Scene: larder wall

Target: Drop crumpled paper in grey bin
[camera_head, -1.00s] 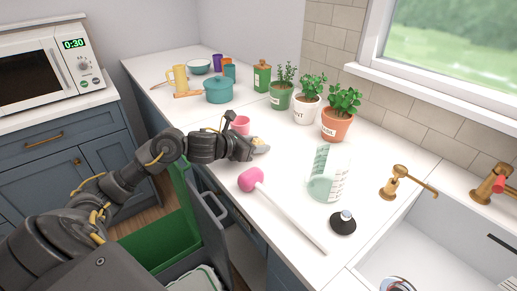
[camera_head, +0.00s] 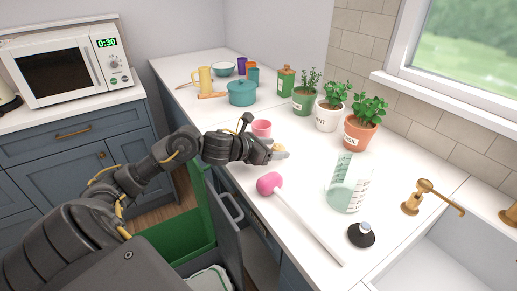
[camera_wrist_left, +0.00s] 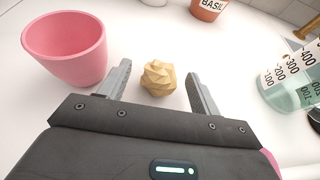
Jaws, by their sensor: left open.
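The crumpled paper (camera_wrist_left: 159,77) is a small beige ball on the white counter; it also shows at my left gripper in the head view (camera_head: 279,148). My left gripper (camera_wrist_left: 158,86) is open, with one finger on each side of the paper and visible gaps between. In the head view my left gripper (camera_head: 275,153) is low over the counter beside the pink cup. A grey bin (camera_head: 186,268) seems to show at the bottom of the head view, next to the green bin (camera_head: 180,238); my arm and the frame edge hide much of it. My right gripper is out of view.
A pink cup (camera_wrist_left: 66,50) stands close to the left finger. A pink-headed plunger (camera_head: 300,220), a measuring jug (camera_head: 347,185) and a black stopper (camera_head: 361,236) are to the right. Potted herbs (camera_head: 361,130) line the back.

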